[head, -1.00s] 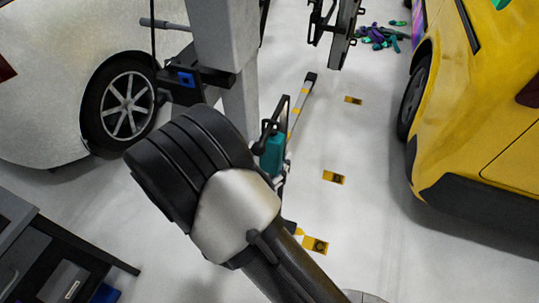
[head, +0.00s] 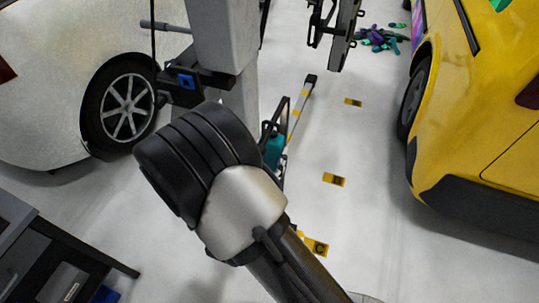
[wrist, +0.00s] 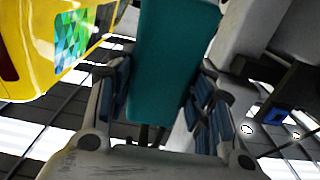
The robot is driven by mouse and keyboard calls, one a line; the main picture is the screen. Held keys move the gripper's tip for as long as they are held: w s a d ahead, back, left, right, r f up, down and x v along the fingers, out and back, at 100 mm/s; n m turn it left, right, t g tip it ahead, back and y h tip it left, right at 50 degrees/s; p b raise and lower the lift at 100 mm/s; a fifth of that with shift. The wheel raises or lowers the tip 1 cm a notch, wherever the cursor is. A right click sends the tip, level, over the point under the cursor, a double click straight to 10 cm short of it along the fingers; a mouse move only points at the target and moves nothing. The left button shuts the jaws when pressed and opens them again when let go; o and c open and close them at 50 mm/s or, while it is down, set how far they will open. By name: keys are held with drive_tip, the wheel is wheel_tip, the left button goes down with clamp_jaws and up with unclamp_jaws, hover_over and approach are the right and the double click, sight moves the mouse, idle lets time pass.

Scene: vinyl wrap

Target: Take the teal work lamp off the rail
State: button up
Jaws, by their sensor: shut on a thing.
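The teal work lamp (wrist: 165,70) fills the middle of the wrist view, between the two fingers of my gripper (wrist: 160,100). The blue finger pads lie along both sides of it, and the gripper is shut on it. In the head view a teal part of the lamp (head: 274,152) shows just past my arm, with a dark frame beside it. My arm hides most of the lamp and the gripper there. I cannot tell whether the lamp still touches the rail.
A grey lift post (head: 218,45) with a dark arm stands behind, beside a white car (head: 60,80). A yellow car (head: 470,130) is at right. A dark cart (head: 50,250) is at lower left. The floor between post and yellow car is mostly clear, with yellow markers (head: 333,179).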

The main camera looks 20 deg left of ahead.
drive_tip(key=c, duration=0.5)
drive_tip(key=shift+r, duration=0.15)
drive_tip(key=shift+r+p, duration=0.85)
drive_tip(key=shift+r, duration=0.3)
drive_tip(key=shift+a, duration=0.15)
drive_tip(key=a+b, duration=0.1)
drive_tip(key=a, duration=1)
drive_tip(key=shift+w+a+b, duration=0.4)
drive_tip(key=shift+w, duration=0.05)
